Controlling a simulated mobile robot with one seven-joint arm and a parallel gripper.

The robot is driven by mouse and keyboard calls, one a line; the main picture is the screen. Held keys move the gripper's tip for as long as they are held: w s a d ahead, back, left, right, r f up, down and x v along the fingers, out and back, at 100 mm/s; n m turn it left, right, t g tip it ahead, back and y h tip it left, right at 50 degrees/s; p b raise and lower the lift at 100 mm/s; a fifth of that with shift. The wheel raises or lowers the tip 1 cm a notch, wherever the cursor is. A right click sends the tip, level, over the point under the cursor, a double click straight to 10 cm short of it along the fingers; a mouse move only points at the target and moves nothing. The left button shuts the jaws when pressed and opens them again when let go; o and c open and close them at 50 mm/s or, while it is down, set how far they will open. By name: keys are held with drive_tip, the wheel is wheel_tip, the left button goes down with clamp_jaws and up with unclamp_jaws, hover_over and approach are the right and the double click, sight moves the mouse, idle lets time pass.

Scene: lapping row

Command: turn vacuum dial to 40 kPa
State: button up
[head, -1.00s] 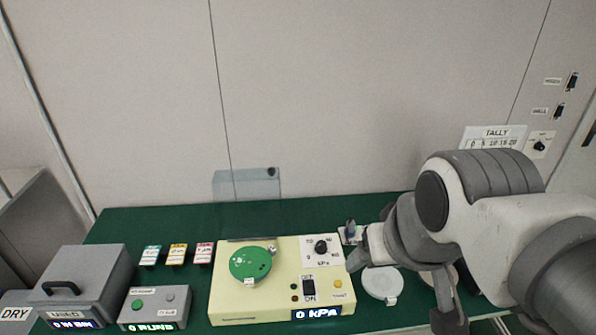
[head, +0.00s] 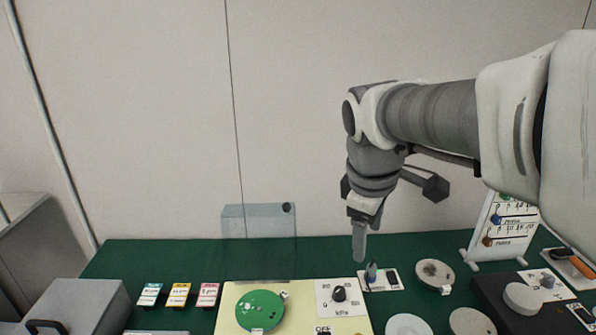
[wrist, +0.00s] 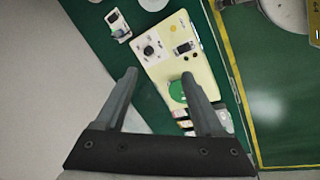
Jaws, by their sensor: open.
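The vacuum dial (head: 339,294) is a black knob on a white plate marked kPa, at the right of the cream unit (head: 240,292). It also shows in the wrist view (wrist: 149,50), between and beyond my fingertips. My gripper (head: 359,256) hangs fingers down above and behind the dial, slightly to its right, touching nothing. In the wrist view my gripper (wrist: 159,75) has its two fingers wide apart with nothing between them. The dial's pointer is too small to read. The kPa display is out of the head view.
A green disc (head: 260,311) sits on the cream unit, left of the dial. A clear panel (head: 259,235) stands behind. Pale round discs (head: 408,326) and a dark box (head: 500,292) lie to the right.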

drive_tip(key=w+f+n+g+b, duration=0.2)
drive_tip(key=w+f+n+b, duration=0.1)
drive_tip(key=w+f+n, duration=0.5)
drive_tip(key=n+g+y+b, duration=0.1)
drive_tip(key=n+b, duration=0.2)
drive_tip(key=n, duration=0.3)
approach(340, 290)
wheel_tip(340, 290, down, 9)
drive_tip(key=b, duration=0.2)
drive_tip(key=shift+d+r+b, duration=0.1)
drive_tip(key=shift+b, duration=0.2)
clamp_jaws()
